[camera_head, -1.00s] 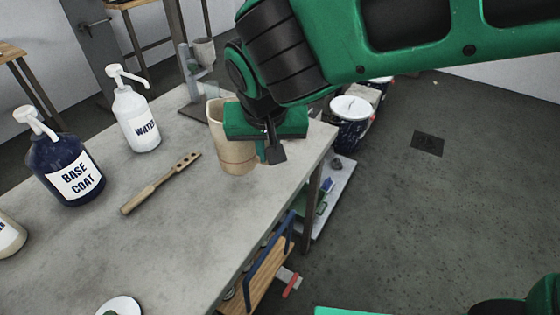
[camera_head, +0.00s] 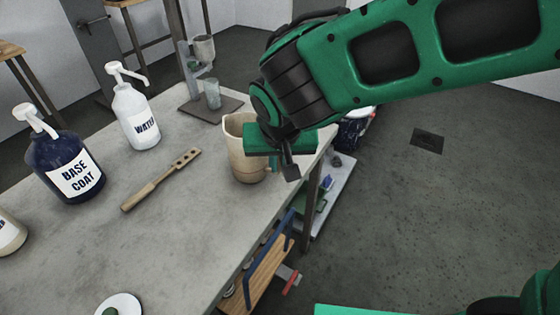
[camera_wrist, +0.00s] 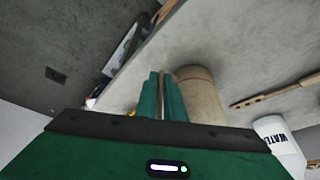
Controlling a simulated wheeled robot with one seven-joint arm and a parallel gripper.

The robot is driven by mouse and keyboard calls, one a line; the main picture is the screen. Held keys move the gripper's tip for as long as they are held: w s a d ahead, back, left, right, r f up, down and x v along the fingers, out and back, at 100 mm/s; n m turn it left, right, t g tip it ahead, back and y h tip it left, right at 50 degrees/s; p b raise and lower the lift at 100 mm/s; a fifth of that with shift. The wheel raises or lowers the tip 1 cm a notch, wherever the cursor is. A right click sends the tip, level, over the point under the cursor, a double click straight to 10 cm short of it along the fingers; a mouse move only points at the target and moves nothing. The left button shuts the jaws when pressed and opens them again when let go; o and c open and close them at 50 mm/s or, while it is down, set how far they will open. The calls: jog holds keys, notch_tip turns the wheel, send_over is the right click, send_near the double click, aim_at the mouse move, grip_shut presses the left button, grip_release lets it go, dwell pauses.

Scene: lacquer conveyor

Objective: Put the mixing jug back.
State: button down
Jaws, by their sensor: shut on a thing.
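The mixing jug (camera_head: 238,150) is a beige, stained cup near the right edge of the grey table. It stands about upright; I cannot tell whether its base touches the table. My gripper (camera_head: 274,162) is at the jug's right side, shut on it, and covers part of its rim and side. In the wrist view, my green fingers (camera_wrist: 160,96) are close together beside the jug (camera_wrist: 202,98).
A white WATER pump bottle (camera_head: 137,118), a dark BASE COAT pump bottle (camera_head: 72,168) and a wooden paddle (camera_head: 160,180) stand or lie left of the jug. A metal stand with cups (camera_head: 190,70) is behind it.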

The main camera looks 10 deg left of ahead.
jog(key=c, duration=1.9)
grip_release()
jog(key=shift+o, duration=0.2)
jog(key=v, duration=1.2)
jog(key=shift+w+d, duration=0.1)
jog(key=w+d+f+m+g+h, duration=0.1)
jog(key=w+d+f+m, duration=0.1)
jog(key=d, duration=1.3)
jog(key=w+d+f+m+g+h, duration=0.1)
jog(key=w+d+m+g, duration=0.15)
jog(key=d, duration=1.25)
jog(key=s+d+f+m, duration=0.2)
jog(key=s+d, duration=0.6)
jog(key=s+d+f+m+g+y, duration=0.1)
jog(key=s+d+f+m, duration=0.1)
jog(key=s+d, duration=0.6)
jog(key=shift+s+d+f, duration=0.3)
jog(key=shift+d+f, duration=0.2)
jog(key=shift+d, duration=0.05)
